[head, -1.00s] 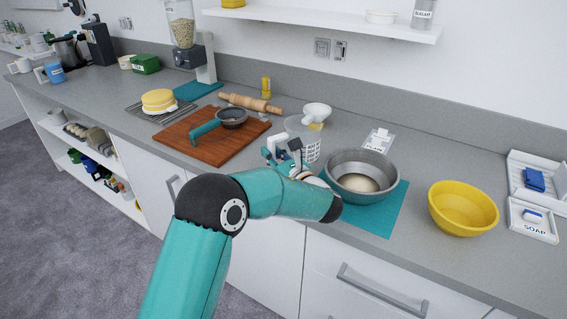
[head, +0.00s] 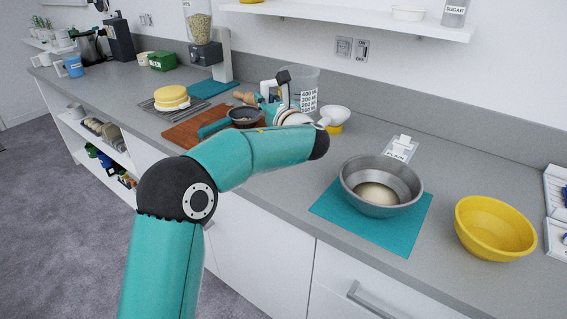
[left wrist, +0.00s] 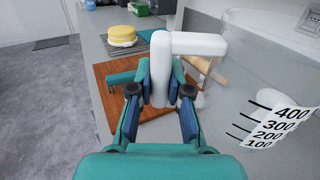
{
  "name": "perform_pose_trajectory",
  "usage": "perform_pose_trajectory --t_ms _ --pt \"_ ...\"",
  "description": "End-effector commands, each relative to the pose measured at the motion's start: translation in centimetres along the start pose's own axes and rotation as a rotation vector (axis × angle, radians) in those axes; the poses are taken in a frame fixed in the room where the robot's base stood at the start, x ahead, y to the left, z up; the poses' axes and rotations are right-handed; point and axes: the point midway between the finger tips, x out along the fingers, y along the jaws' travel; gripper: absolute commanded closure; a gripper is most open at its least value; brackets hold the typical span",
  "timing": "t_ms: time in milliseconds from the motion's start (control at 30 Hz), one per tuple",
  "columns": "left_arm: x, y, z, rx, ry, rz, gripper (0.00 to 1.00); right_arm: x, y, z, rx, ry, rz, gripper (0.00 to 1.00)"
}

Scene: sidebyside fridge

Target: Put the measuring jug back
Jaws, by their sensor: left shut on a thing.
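The measuring jug (head: 304,84) is clear, with a printed scale and a white handle. My left gripper (head: 279,101) is shut on the handle. The jug is up by the back of the counter, left of the white funnel; its base is hidden behind my gripper and arm, so its exact height is unclear. In the left wrist view my gripper (left wrist: 160,105) has its blue-padded fingers on both sides of the white handle (left wrist: 188,44). The jug wall (left wrist: 270,75) with marks from 100 to 400 fills the right side. My right gripper is not in view.
A steel bowl (head: 382,172) with dough stands on a teal mat (head: 335,215). The white funnel (head: 334,116) sits on a yellow item. A wooden board (head: 185,135) with a pan (head: 244,117), a rolling pin (left wrist: 205,69) and a yellow cake (head: 171,97) lie left. A yellow bowl (head: 495,228) stands right.

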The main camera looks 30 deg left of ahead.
Motion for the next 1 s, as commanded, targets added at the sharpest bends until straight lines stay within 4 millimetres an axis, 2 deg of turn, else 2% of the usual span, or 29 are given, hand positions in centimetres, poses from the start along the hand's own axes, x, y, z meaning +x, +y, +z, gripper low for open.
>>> perform_pose_trajectory --t_ms 400,500,600,833,1000 --pt "0.0 0.0 -10.6 0.006 0.003 0.0 1.0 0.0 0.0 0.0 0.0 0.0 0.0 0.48" --pt "0.0 0.1 -12.7 0.004 0.003 0.001 1.0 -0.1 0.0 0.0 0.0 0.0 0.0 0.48" --pt "0.0 0.1 -13.9 0.001 0.0 0.002 1.0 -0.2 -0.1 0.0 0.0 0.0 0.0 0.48" --pt "0.0 0.1 -15.4 0.001 0.001 0.002 1.0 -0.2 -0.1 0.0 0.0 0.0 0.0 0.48" --pt "0.0 0.1 -17.9 0.003 0.001 0.002 1.0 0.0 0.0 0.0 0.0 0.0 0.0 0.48"
